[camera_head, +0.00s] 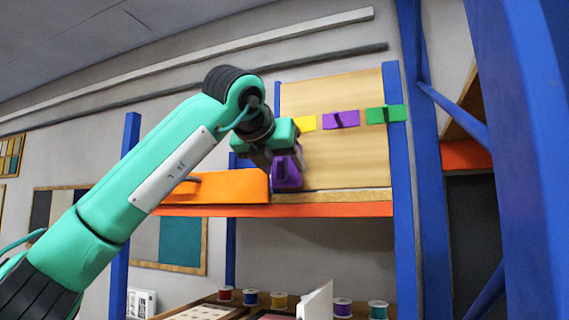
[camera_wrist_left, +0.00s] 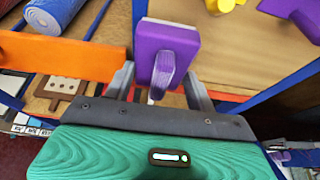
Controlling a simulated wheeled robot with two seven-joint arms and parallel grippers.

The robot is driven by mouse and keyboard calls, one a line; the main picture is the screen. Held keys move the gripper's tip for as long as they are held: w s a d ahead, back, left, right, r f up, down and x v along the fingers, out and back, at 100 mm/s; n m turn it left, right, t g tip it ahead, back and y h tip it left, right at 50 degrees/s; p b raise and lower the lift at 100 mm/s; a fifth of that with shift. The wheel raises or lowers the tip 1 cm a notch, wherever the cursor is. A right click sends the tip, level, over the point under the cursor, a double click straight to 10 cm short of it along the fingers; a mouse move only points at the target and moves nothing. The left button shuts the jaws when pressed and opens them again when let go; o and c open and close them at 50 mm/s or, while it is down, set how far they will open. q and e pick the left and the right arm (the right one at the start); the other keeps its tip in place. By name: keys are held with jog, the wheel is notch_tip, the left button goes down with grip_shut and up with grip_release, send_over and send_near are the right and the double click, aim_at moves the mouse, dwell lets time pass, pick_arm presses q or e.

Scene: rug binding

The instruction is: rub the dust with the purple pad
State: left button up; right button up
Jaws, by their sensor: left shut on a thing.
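My left gripper (camera_head: 284,160) is shut on the handle of a purple pad (camera_head: 288,178) in front of the lower left of a wooden board. In the left wrist view the purple pad (camera_wrist_left: 166,42) sits between the two fingers (camera_wrist_left: 160,84), its handle toward me and a pale layer along its edge. The pad's far face is hidden, and I cannot tell whether it touches the board. I cannot make out any dust. My right gripper is not in view.
The wooden board (camera_head: 340,155) carries a yellow piece (camera_head: 306,123), another purple piece (camera_head: 341,119) and a green piece (camera_head: 386,115). Blue posts (camera_head: 400,170) and an orange shelf edge (camera_head: 330,210) frame it. An orange panel (camera_head: 235,188) stands left; spools (camera_head: 278,300) stand below.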

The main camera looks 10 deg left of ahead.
pick_arm(q)
jog(key=shift+d, duration=0.1)
jog(key=shift+s+f+b, duration=0.15)
jog(key=shift+s+b, duration=0.5)
jog(key=s+b, duration=0.1)
jog(key=s, duration=0.1)
jog(key=s+a+b, duration=0.1)
jog(key=s, duration=0.1)
jog(key=shift+s, duration=0.25)
jog(key=shift+r, duration=0.2)
jog(key=shift+s, duration=0.1)
jog(key=s, duration=0.1)
jog(key=s+b, duration=0.1)
jog(key=shift+s+a, duration=0.35)
jog(key=shift+s, duration=0.05)
